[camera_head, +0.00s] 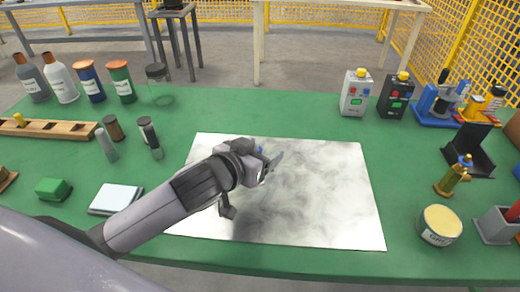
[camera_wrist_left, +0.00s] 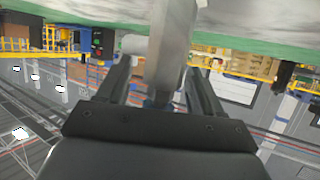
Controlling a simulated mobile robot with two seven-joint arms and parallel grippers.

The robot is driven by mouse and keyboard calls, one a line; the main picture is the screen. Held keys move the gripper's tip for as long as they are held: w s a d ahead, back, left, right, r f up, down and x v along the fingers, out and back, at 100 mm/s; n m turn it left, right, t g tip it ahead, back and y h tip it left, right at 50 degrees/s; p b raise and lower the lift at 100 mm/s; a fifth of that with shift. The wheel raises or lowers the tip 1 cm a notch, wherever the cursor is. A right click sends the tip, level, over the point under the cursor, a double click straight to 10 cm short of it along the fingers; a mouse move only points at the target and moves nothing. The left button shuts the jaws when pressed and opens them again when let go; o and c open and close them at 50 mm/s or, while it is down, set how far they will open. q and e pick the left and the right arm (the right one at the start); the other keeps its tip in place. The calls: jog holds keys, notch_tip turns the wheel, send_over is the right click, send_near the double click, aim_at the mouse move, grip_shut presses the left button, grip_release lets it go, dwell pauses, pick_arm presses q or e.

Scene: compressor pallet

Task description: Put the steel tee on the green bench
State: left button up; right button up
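The green bench (camera_head: 290,115) fills most of the head view. My left gripper (camera_head: 266,164) is over the middle of the pale marbled sheet lying on the bench. In the left wrist view, a grey steel tee (camera_wrist_left: 172,45) with a short side stub stands between the two fingers of my left gripper (camera_wrist_left: 160,85), which look closed on it. In the head view the tee is mostly hidden by the gripper. The tee's height above the sheet is hard to judge. My right gripper is not in view.
The marbled sheet (camera_head: 325,200) covers the bench's middle. Bottles (camera_head: 90,82) and a wooden rack (camera_head: 50,127) stand at left, with a green block (camera_head: 54,188) in front.

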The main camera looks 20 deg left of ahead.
pick_arm(q)
jog(key=shift+r, duration=0.25)
jog(key=p+v, duration=0.4)
jog(key=v, duration=0.8)
dwell(0.6)
